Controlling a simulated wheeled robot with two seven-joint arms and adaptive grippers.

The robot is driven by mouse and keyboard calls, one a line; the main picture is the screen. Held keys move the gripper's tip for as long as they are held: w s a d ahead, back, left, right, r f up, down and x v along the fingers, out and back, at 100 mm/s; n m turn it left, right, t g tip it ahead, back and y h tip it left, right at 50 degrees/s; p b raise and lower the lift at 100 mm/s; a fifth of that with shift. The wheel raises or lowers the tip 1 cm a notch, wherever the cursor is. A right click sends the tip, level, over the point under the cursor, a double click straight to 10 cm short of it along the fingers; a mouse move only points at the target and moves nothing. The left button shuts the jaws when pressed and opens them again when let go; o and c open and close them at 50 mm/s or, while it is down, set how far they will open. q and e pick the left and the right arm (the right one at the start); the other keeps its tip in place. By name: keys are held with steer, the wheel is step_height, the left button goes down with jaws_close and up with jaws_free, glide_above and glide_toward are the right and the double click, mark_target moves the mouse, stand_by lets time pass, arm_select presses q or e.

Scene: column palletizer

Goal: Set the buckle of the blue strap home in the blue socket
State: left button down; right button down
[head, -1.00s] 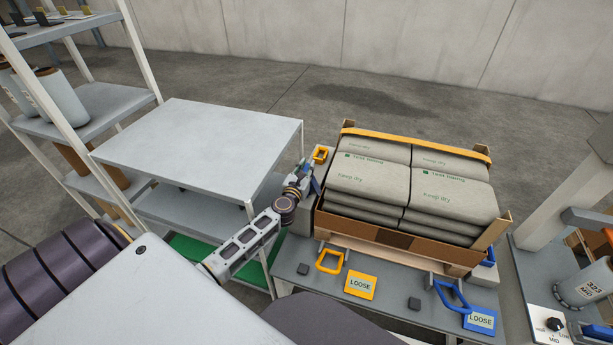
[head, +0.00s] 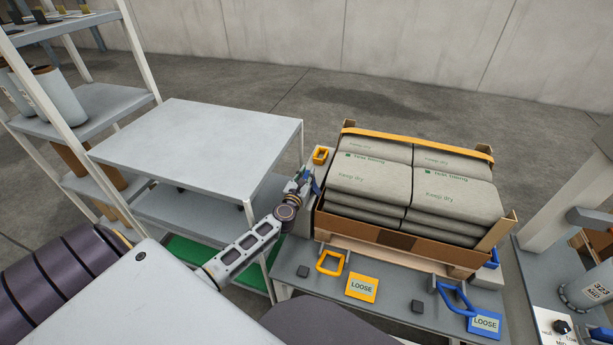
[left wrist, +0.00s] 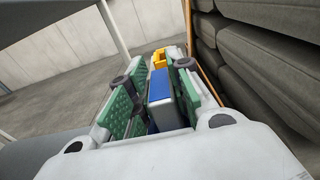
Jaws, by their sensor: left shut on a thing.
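My left gripper (head: 306,182) is beside the left end of the load of bags. In the left wrist view, its green-padded fingers (left wrist: 158,92) are shut on a blue buckle (left wrist: 161,92), which sits between the pads. The buckle also shows as a small blue patch in the head view (head: 315,186), partly hidden by the gripper. A blue socket-like part (head: 492,259) sits on a grey block at the right end of the load. The blue strap itself cannot be clearly made out. My right gripper is not in view.
The bags (head: 372,178) stand in a cardboard tray close to the right of the gripper, under a yellow strap (head: 420,143). A yellow part (head: 320,156) is just beyond the gripper. Yellow (head: 330,262) and blue (head: 455,298) handles with LOOSE signs are in front. A grey table (head: 200,140) stands left.

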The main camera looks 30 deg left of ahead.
arm_select(q)
steer(key=shift+f, duration=0.1)
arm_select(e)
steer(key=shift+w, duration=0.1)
arm_select(q)
steer(key=c, duration=1.3)
jaws_free()
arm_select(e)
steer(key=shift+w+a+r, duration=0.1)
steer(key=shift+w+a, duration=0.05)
arm_select(q)
steer(key=shift+r, duration=0.2)
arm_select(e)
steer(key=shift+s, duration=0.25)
arm_select(q)
steer(key=shift+s+d, duration=0.1)
steer(key=shift+s, duration=0.3)
steer(key=shift+v, duration=5.55)
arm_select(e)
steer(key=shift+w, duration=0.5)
